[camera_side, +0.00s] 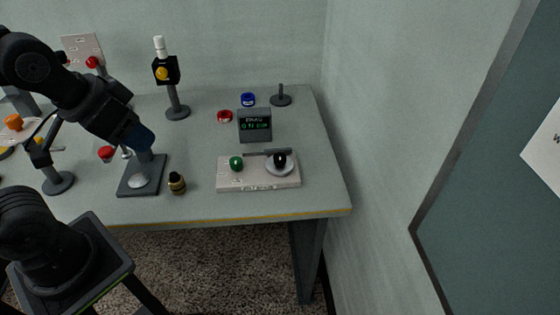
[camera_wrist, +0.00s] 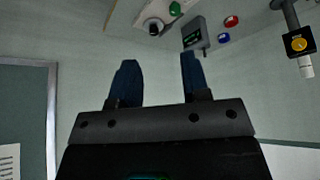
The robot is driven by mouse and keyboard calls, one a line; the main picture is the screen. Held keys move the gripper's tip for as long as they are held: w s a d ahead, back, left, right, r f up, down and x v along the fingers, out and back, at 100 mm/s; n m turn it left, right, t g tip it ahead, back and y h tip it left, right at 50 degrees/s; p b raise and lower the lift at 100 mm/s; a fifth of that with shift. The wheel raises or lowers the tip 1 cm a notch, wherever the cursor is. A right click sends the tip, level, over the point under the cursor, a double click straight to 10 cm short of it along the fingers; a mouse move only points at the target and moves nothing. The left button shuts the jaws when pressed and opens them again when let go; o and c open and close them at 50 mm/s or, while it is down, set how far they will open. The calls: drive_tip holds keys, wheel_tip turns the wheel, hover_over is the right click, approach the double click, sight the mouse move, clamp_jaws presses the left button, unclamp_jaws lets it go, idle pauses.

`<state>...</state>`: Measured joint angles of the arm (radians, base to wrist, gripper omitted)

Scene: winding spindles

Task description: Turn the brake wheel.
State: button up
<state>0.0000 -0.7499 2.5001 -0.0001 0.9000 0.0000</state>
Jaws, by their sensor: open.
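A round pale disc with a black knob (camera_side: 280,168) sits on the right of a white box (camera_side: 230,182); it looks like a hand wheel, but I cannot tell for sure that it is the brake wheel. It also shows at the top of the wrist view (camera_wrist: 153,26). A green knob (camera_side: 236,163) is on the same box, left of the disc. My gripper (camera_side: 142,138) is left of the box, above a dark plate. In the wrist view its two blue fingers (camera_wrist: 159,78) are apart with nothing between them.
The dark plate (camera_side: 155,182) bears a post. A small brass-and-black piece (camera_side: 177,184) stands beside it. A display (camera_side: 254,125) is behind the box. A stand (camera_side: 176,105) holds a black block with a yellow knob. Red (camera_side: 225,116) and blue (camera_side: 248,99) spools lie farther back.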

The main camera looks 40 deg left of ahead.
idle(0.5)
drive_tip(key=shift+o, duration=1.5)
drive_tip(key=shift+w+r, duration=0.2)
drive_tip(key=shift+w, duration=0.2)
drive_tip(key=shift+o, duration=0.2)
drive_tip(key=w+r+n+g, duration=0.1)
drive_tip(key=w+n, duration=0.3)
drive_tip(key=w, duration=0.2)
drive_tip(key=shift+w+d+r+g+h, duration=0.2)
drive_tip(key=shift+w+d+g+h, duration=0.05)
drive_tip(key=shift+w+g+h, duration=0.15)
drive_tip(key=n+g+h, duration=0.4)
drive_tip(key=n, duration=1)
hover_over(279, 156)
drive_tip(key=a, duration=0.5)
wheel_tip(279, 156, down, 13)
drive_tip(key=x, duration=1.3)
drive_tip(key=shift+w+a+f, duration=0.15)
drive_tip(key=shift+a+f, duration=0.05)
drive_tip(key=shift+c, duration=0.4)
drive_tip(key=c, duration=0.8)
